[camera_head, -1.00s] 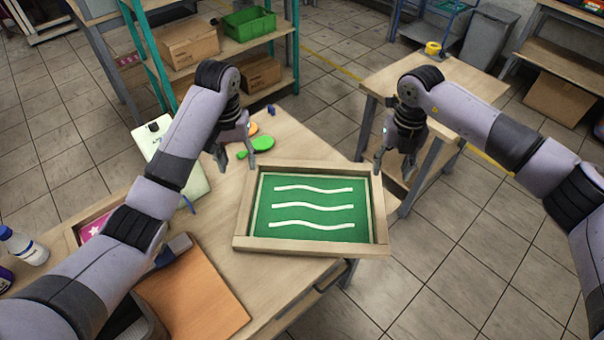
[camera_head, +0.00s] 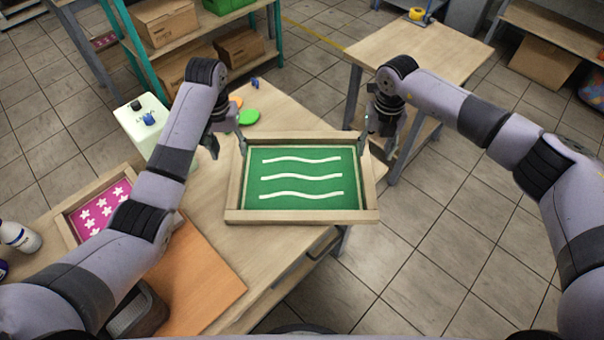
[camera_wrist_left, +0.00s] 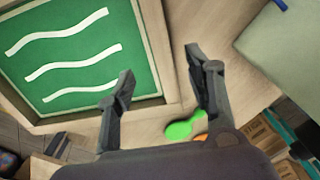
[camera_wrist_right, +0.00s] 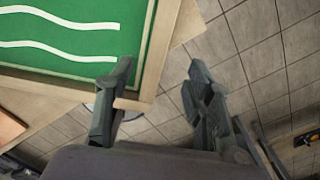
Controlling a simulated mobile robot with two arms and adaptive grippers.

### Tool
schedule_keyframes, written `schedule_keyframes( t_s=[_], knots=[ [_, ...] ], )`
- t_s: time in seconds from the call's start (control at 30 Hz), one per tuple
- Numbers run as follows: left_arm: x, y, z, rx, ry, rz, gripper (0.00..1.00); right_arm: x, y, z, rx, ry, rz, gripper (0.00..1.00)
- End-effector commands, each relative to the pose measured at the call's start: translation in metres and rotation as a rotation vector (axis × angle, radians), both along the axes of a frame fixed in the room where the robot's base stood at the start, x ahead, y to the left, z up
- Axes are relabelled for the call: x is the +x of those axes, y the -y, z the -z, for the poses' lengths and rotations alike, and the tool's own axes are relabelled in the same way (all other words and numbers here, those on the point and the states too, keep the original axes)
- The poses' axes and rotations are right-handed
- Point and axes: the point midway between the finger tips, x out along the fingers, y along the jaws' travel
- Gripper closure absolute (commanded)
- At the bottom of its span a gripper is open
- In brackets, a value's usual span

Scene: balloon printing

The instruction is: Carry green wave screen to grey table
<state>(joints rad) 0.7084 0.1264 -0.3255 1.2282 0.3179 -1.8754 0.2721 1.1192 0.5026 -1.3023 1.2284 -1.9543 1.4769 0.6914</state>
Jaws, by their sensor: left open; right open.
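The green wave screen (camera_head: 302,176), a green panel with three white wavy lines in a wooden frame, lies flat on the near wooden table (camera_head: 285,260), at its right edge. It shows in the left wrist view (camera_wrist_left: 70,65) and the right wrist view (camera_wrist_right: 75,40). My left gripper (camera_head: 228,145) is open at the frame's far left corner, one finger over the inner side and one outside. My right gripper (camera_head: 377,138) is open at the far right corner, its fingers likewise on either side of the rim. Contact cannot be told. Another table (camera_head: 440,48) with grey legs stands behind right.
A pink star screen (camera_head: 95,208) lies at the left. Floor separates the tables.

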Motion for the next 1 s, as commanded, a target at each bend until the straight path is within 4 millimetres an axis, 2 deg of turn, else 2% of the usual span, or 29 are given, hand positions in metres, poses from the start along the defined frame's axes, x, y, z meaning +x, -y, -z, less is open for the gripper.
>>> schedule_keyframes(
  t_s=[0.03,0.3,0.5,0.7,1.0],
  knots=[
    [-0.001,0.0,0.011,0.001,-0.004,0.0,0.52,-0.001,-0.001,0.011,0.0,-0.004,0.0,0.52],
    [0.0,0.001,0.064,-0.001,-0.003,0.0,0.52,-0.001,-0.001,0.064,0.001,-0.003,0.001,0.52],
    [0.0,0.001,0.093,-0.001,-0.001,0.001,0.52,0.0,-0.001,0.093,0.0,-0.001,0.001,0.52],
    [0.0,0.0,0.106,-0.001,0.0,0.0,0.52,0.0,-0.001,0.106,0.0,0.0,-0.001,0.52],
    [0.0,0.0,0.108,-0.001,0.001,0.0,0.52,0.0,0.0,0.108,0.0,0.0,-0.001,0.52]
  ],
)
